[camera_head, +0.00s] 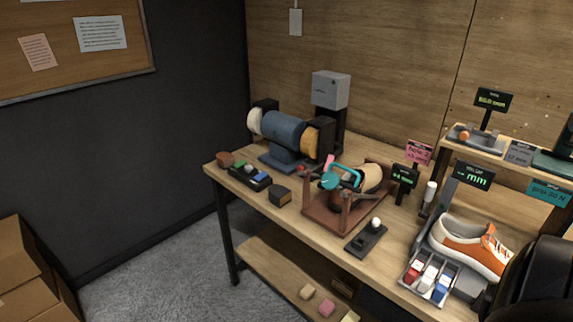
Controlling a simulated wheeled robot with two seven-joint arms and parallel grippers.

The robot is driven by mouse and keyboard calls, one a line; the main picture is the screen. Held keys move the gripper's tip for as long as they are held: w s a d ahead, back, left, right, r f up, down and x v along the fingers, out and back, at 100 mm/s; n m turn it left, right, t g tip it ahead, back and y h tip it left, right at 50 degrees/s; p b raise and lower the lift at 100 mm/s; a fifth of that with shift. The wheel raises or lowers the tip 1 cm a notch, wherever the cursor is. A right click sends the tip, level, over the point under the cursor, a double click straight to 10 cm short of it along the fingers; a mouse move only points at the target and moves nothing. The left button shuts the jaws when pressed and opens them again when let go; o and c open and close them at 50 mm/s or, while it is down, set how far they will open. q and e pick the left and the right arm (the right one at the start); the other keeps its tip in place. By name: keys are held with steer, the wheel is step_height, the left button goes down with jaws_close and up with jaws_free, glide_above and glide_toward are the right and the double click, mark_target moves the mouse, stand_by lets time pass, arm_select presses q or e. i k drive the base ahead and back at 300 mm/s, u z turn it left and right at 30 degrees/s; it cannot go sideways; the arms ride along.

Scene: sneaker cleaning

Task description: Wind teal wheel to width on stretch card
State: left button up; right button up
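The teal wheel (329,181) is on the near side of a reddish-brown stand (320,215) on the bench. A teal bar (347,169) runs just above and behind it. A dark, tan-ended rounded form (370,179) sits in the stand behind the wheel. A pink card (419,152) with small writing stands behind and to the right; I cannot read it surely. A small black display with green digits (404,178) stands in front of the card. Neither gripper's fingers show, and nothing is seen touching the wheel.
A blue bench grinder (284,132) stands at the back left. A black tray of small blocks (249,177) lies at the left edge. A black lever box (367,237), an orange sneaker (466,243) and a bottle rack (430,278) are to the right. A dark form covers the lower right corner.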

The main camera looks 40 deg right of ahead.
mark_target(331, 180)
steer(key=z, duration=0.4)
steer(key=i, duration=0.9)
steer(key=z, duration=0.7)
